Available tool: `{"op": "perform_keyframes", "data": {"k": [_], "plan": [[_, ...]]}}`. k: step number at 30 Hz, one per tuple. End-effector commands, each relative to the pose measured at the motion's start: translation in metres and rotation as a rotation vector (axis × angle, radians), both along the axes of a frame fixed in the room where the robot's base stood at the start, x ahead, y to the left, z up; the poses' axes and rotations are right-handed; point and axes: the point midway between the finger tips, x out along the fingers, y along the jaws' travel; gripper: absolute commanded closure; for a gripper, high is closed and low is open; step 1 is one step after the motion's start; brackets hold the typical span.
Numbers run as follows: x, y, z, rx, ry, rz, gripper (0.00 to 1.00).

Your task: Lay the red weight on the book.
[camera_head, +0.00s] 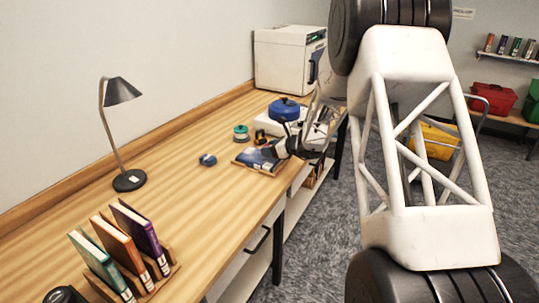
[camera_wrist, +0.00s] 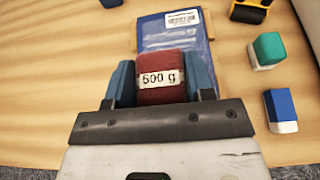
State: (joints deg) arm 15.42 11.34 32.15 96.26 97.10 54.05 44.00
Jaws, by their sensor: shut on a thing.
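The red weight (camera_wrist: 160,66), with a white "500 g" label, is between the two blue-grey fingers of my gripper (camera_wrist: 161,82) in the wrist view. The gripper is shut on it. In the head view, my gripper (camera_head: 283,148) is low over the book (camera_head: 254,160) near the table's front edge. I cannot make out the weight there.
In the wrist view, a green-and-white block (camera_wrist: 267,50) and a blue-and-white block (camera_wrist: 281,110) lie right of the book. A black-and-yellow item (camera_wrist: 250,10) is beyond them. In the head view, a lamp (camera_head: 129,180) and upright books (camera_head: 120,245) stand left; the middle table is mostly clear.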

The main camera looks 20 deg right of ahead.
Motion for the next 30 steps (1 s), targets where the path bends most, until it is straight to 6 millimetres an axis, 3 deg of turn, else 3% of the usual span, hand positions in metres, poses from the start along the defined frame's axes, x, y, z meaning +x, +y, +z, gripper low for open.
{"op": "perform_keyframes", "data": {"k": [6, 19, 30], "plan": [[0.015, -0.002, 0.000, 0.000, -0.002, -0.001, 0.92], [0.015, -0.002, -0.002, 0.000, -0.002, -0.001, 0.92], [0.016, -0.002, -0.033, 0.001, -0.001, 0.000, 0.92]]}}
